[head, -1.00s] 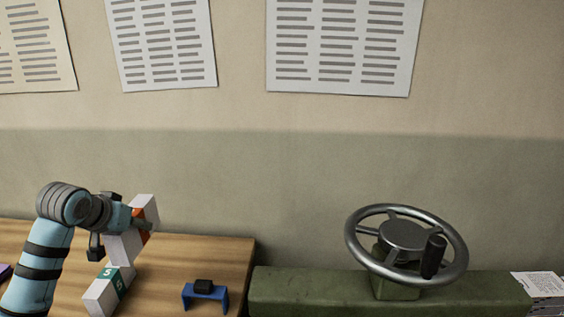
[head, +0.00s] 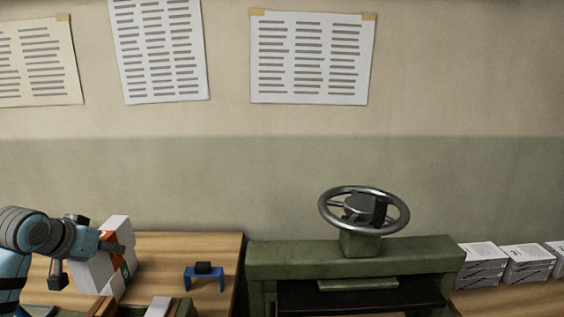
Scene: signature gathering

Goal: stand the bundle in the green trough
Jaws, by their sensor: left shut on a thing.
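My left gripper (head: 112,243) is shut on a white paper bundle (head: 90,273) with an orange band. It holds the bundle tilted over the left part of the wooden table. A second white bundle with a green band (head: 125,271) shows partly behind the held one; I cannot tell whether they touch. At the bottom edge, a dark green edge (head: 186,309) shows beside a whitish block (head: 159,307). Both are cut off, and I cannot tell whether the green piece is the trough. My right gripper is not in view.
A green press (head: 350,258) with a metal handwheel (head: 364,210) stands at centre right. A small blue stand (head: 205,282) with a black block sits on the wooden table (head: 190,247). Several paper stacks (head: 482,262) lie at the right. Printed sheets hang on the wall.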

